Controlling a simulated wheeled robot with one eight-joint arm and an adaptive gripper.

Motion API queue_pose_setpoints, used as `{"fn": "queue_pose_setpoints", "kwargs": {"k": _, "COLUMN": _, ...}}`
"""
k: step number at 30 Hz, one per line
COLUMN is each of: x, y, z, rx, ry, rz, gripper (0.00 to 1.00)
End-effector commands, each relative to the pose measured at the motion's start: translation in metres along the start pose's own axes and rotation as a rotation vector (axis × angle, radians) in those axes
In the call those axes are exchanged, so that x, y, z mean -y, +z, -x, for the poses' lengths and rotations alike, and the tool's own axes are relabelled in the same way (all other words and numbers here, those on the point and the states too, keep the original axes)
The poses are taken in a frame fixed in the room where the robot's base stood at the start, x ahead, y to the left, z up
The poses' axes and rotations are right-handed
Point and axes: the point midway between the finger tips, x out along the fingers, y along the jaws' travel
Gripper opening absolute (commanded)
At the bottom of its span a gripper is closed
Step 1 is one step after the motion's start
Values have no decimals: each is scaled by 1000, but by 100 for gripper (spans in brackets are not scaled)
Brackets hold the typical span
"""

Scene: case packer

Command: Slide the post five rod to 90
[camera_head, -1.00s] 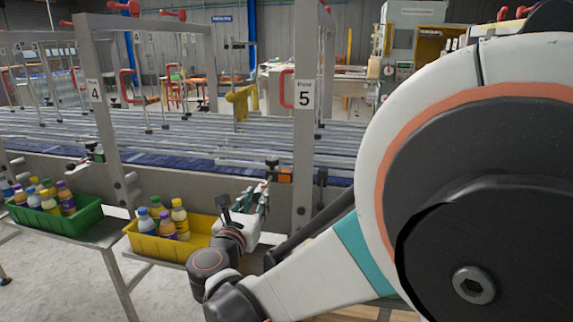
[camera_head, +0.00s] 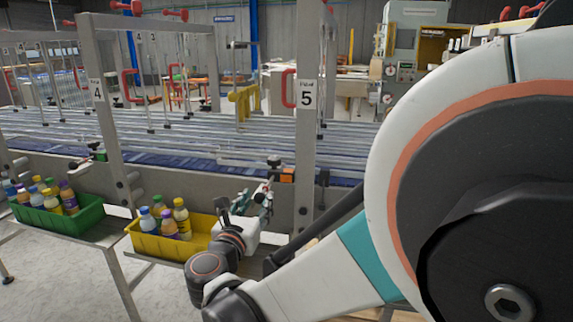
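Post five (camera_head: 305,135) is a grey upright marked with a 5, right of centre. At its left side, low down, a rod fitting shows a black knob (camera_head: 274,161) and an orange block (camera_head: 287,175). The rod's scale reading is too small to read. My gripper (camera_head: 264,200) is just below and left of this fitting, in front of the grey side rail. Its greenish fingers are small and partly merge with the fitting, so I cannot tell whether they touch it or how far apart they are.
A yellow bin (camera_head: 145,242) with several bottles stands just left of my gripper. A green bin (camera_head: 88,220) with bottles is farther left on a metal shelf. Post four (camera_head: 98,92) stands to the left. The conveyor rails (camera_head: 200,135) run behind. My arm hides the right side.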

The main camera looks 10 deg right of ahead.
Motion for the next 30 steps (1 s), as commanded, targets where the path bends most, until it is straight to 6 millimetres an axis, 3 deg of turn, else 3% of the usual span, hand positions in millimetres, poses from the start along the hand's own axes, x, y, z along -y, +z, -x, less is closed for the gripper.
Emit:
{"fn": "queue_pose_setpoints", "kwargs": {"k": 21, "x": 0, "y": 0, "z": 53, "rx": 0, "ry": 2, "rz": 0, "gripper": 40}}
{"fn": "queue_pose_setpoints", "kwargs": {"k": 30, "x": 0, "y": 0, "z": 60, "rx": 0, "ry": 2, "rz": 0, "gripper": 40}}
